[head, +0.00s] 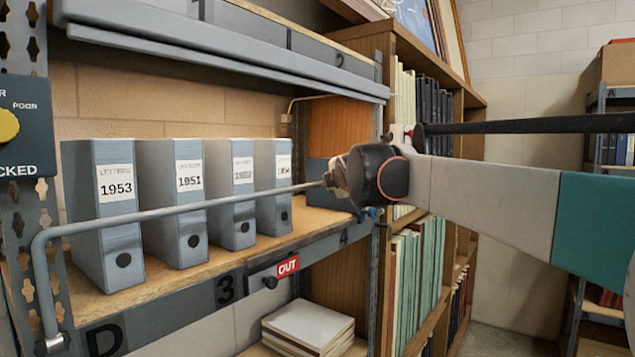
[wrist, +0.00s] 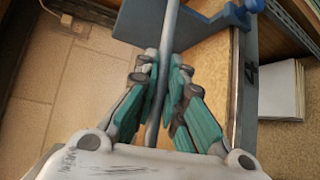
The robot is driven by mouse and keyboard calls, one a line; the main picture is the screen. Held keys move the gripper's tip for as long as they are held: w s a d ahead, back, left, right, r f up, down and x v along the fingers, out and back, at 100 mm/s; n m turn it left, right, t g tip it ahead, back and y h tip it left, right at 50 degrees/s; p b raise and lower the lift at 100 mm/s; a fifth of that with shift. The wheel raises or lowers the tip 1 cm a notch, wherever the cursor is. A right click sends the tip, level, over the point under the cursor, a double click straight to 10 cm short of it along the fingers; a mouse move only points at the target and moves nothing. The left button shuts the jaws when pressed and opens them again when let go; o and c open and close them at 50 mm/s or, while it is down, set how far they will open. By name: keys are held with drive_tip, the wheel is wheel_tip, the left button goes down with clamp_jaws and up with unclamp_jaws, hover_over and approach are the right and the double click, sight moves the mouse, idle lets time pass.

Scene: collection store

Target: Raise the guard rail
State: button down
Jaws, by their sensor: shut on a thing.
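The guard rail (head: 200,205) is a grey metal bar in front of the shelf with the box files. It bends down at its left end to a pivot on the left post. It stands above the shelf edge, across the lower part of the files. My gripper (head: 333,181) is at the rail's right part in the head view, its fingers partly hidden by the wrist. In the wrist view the green-padded fingers (wrist: 165,95) are shut on the rail (wrist: 161,80), which runs between them. The rail's right end is hidden behind my gripper in the head view.
Several grey box files (head: 189,200) stand on the wooden shelf behind the rail. An upper shelf with a grey front lip (head: 230,62) hangs above. A blue bookend (wrist: 150,20) is close to my gripper.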

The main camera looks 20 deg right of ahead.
drive_tip(key=shift+r, duration=0.1)
drive_tip(key=c, duration=1.7)
unclamp_jaws()
drive_tip(key=shift+a, duration=0.1)
drive_tip(key=shift+o, duration=0.2)
drive_tip(key=shift+w+a, duration=0.1)
drive_tip(key=shift+w, duration=0.05)
drive_tip(key=shift+s, duration=0.2)
drive_tip(key=v, duration=1.1)
drive_tip(key=shift+s, duration=0.35)
